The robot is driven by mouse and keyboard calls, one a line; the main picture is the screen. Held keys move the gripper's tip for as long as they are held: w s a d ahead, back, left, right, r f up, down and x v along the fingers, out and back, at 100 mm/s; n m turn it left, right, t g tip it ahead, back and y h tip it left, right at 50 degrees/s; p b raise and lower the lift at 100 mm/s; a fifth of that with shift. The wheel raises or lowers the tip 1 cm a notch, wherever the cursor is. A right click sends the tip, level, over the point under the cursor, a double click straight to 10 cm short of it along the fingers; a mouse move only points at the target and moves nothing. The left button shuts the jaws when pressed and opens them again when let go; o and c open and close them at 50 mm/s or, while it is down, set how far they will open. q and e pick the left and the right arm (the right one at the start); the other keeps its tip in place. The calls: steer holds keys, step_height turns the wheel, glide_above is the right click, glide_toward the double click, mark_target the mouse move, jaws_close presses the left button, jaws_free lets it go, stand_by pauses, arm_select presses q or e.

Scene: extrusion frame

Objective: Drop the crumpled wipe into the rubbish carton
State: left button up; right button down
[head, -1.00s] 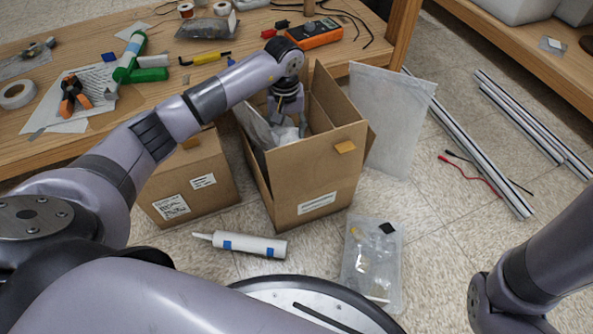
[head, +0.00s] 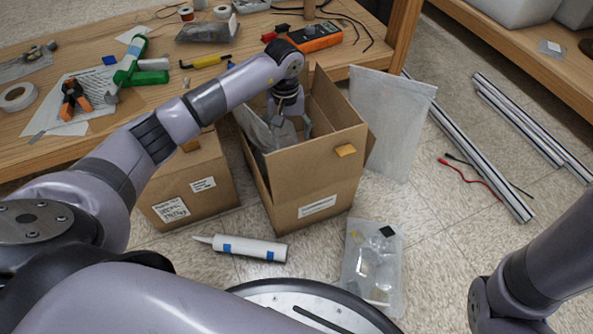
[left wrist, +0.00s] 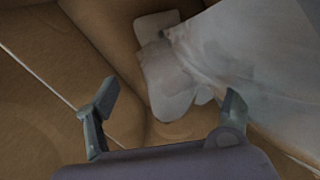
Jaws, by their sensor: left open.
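The rubbish carton (head: 310,180) is an open, tall brown box on the floor in the middle of the head view. My left gripper (head: 290,130) reaches down into its opening from above, with its fingers spread. The left wrist view shows these open fingers (left wrist: 165,110) with nothing pinched between them. The pale crumpled wipe (left wrist: 168,85) lies inside the carton beyond the fingertips, partly covered by a translucent grey sheet (left wrist: 255,50). In the head view I cannot clearly tell the wipe from the sheet. My right gripper is out of view.
A closed brown box (head: 190,185) stands left of the carton. A clear bag (head: 390,110) stands at its right. A white tube (head: 242,247) and a bag of parts (head: 371,262) lie in front. The wooden bench (head: 200,110) is behind; metal extrusions (head: 470,150) lie right.

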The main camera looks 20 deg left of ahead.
arm_select(q)
step_height(320, 180, up, 12)
steer(key=shift+f, duration=0.15)
stand_by(0.6)
